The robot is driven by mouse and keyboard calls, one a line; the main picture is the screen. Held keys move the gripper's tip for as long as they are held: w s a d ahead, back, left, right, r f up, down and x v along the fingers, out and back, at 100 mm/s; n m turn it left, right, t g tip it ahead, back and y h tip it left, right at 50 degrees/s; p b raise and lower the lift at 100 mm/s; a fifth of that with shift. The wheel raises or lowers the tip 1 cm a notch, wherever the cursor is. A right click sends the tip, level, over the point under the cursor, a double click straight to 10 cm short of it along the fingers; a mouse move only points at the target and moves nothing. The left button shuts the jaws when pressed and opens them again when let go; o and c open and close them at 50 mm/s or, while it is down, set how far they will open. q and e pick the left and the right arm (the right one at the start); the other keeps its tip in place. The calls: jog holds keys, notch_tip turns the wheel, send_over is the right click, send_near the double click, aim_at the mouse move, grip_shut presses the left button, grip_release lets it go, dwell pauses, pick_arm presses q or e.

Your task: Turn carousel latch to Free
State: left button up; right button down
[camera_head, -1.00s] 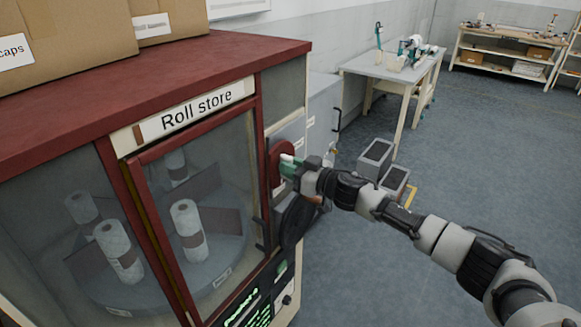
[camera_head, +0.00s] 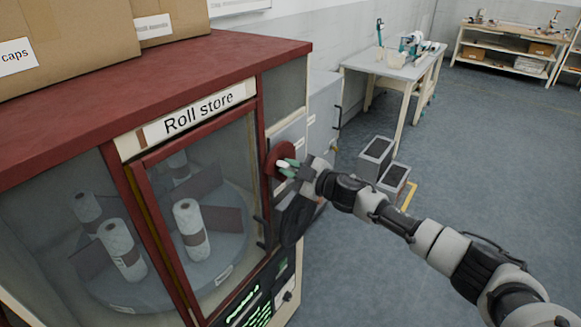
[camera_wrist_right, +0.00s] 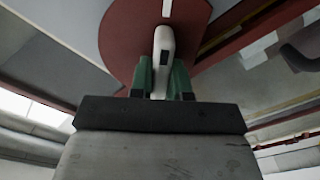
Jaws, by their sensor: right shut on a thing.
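The carousel latch has a round red disc (camera_head: 273,160) on the right side of the Roll store cabinet (camera_head: 150,90). A pale lever handle (camera_head: 284,163) stands out from the disc. My right gripper (camera_head: 289,166) is shut on the handle. In the right wrist view the pale handle (camera_wrist_right: 161,62) sits between the green fingers of my right gripper (camera_wrist_right: 163,82). Behind it is the red disc (camera_wrist_right: 125,40) with a white mark line at its top edge. No lettering on the latch is readable. My left gripper is not in view.
White rolls (camera_head: 190,230) stand on the grey carousel behind the closed glass door. Cardboard boxes (camera_head: 90,30) sit on the cabinet top. A step stool (camera_head: 376,155) stands on the floor beyond my right arm. A work table (camera_head: 395,70) is farther back. Floor at right is clear.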

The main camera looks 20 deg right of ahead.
jog(key=n, duration=0.4)
jog(key=shift+f+n+b, duration=0.2)
jog(key=shift+n+b, duration=0.1)
jog(key=n, duration=0.2)
jog(key=n+b, duration=0.1)
jog(key=n, duration=0.1)
jog(key=shift+s+a+f+n, duration=0.1)
jog(key=shift+f+n, duration=0.05)
jog(key=shift+n, duration=0.25)
jog(key=c, duration=1.1)
grip_release()
jog(key=b+v, duration=0.2)
jog(key=v, duration=0.8)
jog(key=shift+s+d+b, duration=0.3)
jog(key=shift+b, duration=0.05)
